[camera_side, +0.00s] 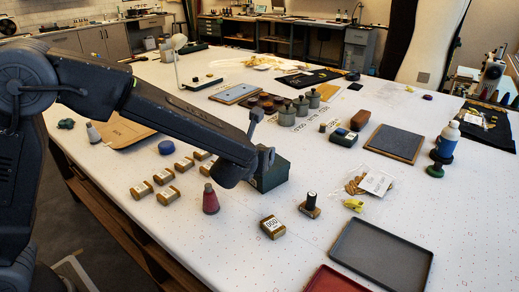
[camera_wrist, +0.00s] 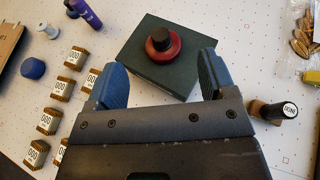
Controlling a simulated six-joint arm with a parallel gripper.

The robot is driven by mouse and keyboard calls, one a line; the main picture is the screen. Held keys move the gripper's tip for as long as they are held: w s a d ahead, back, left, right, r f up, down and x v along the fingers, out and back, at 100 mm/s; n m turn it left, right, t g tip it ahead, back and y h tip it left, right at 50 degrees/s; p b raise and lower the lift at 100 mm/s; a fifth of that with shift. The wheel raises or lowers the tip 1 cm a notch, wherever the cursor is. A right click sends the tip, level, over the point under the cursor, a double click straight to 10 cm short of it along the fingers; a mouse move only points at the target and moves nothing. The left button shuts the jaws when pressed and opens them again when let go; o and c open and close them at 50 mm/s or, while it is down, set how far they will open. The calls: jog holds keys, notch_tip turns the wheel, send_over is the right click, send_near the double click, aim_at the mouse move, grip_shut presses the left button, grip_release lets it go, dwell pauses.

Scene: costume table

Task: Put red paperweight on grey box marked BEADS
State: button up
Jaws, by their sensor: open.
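The red paperweight (camera_wrist: 158,45), a round body with a black knob, appears to rest on the top of a dark grey-green box (camera_wrist: 130,48) in the wrist view. The box also shows in the side view (camera_side: 270,178), partly behind my gripper (camera_side: 262,162). I can read no BEADS marking on it. My gripper is open in the wrist view (camera_wrist: 161,80), with one finger to each side, just short of the paperweight, and nothing between the tips. The paperweight is hidden in the side view.
A red cone with a dark top (camera_side: 210,199) stands in front of my gripper. Several small brown labelled boxes (camera_side: 141,190) are to the left. A grey tray (camera_side: 383,255) lies at the front right.

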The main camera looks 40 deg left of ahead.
jog(key=s+a+r+n+g+y, duration=0.1)
jog(key=s+a+r+n+g, duration=0.25)
jog(key=s+n, duration=0.4)
jog(key=s+a+r+n+g, duration=0.2)
jog(key=s+a+n, duration=0.3)
jog(key=s+n, duration=0.25)
jog(key=s+d+r+n+h, duration=0.1)
jog(key=s+n+h, duration=0.2)
jog(key=s+n, duration=0.4)
jog(key=s+d+r+n+g+h, duration=0.1)
jog(key=s+n+h, duration=0.2)
jog(key=s+n, duration=0.5)
jog(key=shift+d+n, duration=0.35)
jog(key=shift+n, duration=0.35)
